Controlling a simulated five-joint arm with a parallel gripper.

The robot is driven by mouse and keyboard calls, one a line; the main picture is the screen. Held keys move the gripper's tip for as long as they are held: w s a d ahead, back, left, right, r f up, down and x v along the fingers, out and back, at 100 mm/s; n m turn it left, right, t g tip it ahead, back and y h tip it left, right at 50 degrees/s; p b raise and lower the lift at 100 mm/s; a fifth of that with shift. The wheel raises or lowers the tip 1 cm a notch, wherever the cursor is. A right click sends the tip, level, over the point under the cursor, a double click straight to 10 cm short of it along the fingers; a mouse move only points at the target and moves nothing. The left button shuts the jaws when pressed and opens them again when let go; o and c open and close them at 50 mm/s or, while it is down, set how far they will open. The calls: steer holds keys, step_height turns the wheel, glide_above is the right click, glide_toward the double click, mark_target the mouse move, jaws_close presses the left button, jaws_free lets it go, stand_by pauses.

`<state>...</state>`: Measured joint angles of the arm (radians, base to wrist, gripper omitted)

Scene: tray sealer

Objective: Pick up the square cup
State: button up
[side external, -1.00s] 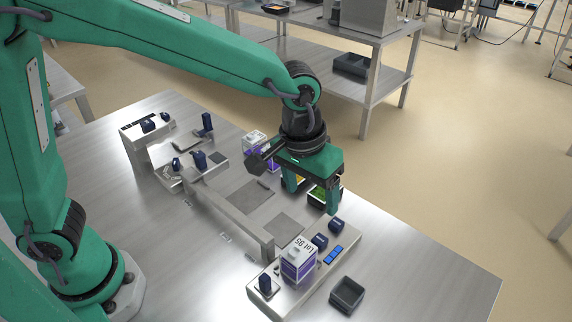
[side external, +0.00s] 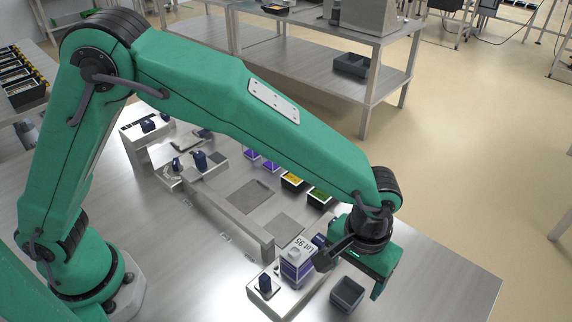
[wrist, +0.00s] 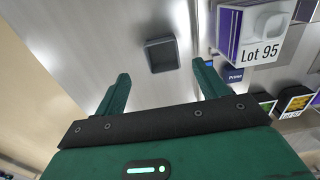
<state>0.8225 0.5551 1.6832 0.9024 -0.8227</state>
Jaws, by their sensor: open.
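The square cup (side external: 347,293) is a small dark grey, open-topped cup standing upright on the steel table, near the front right of the sealer. In the wrist view the cup (wrist: 162,55) lies ahead of the fingertips, roughly centred between them, and looks empty. My gripper (wrist: 161,70) is open, with two green fingers spread and nothing between them. In the side view my gripper (side external: 360,278) hangs above and just behind the cup; one finger shows at its right, and the other is hidden or unclear.
A white and purple box marked Lot 95 (side external: 297,264) stands on the sealer's end block, close to the cup's left. It shows large in the wrist view (wrist: 251,36). Filled black trays (side external: 320,196) sit behind. The table right of the cup is clear.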

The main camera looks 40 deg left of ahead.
mark_target(346, 297)
steer(key=shift+w+a+f, duration=0.1)
steer(key=shift+a+f, duration=0.05)
steer(key=shift+f, duration=3.4)
steer(key=c, duration=1)
steer(key=shift+c, duration=0.2)
steer(key=shift+r, duration=0.15)
steer(key=shift+r, duration=0.55)
steer(key=r, duration=0.3)
steer(key=shift+s+r, duration=0.1)
steer(key=shift+s, duration=0.2)
steer(key=s+d+r, duration=0.2)
steer(key=s+r, duration=0.4)
steer(key=s, duration=0.4)
steer(key=shift+s+d+r, duration=0.2)
steer(key=shift+s+d, duration=0.05)
steer(key=shift+s, duration=0.15)
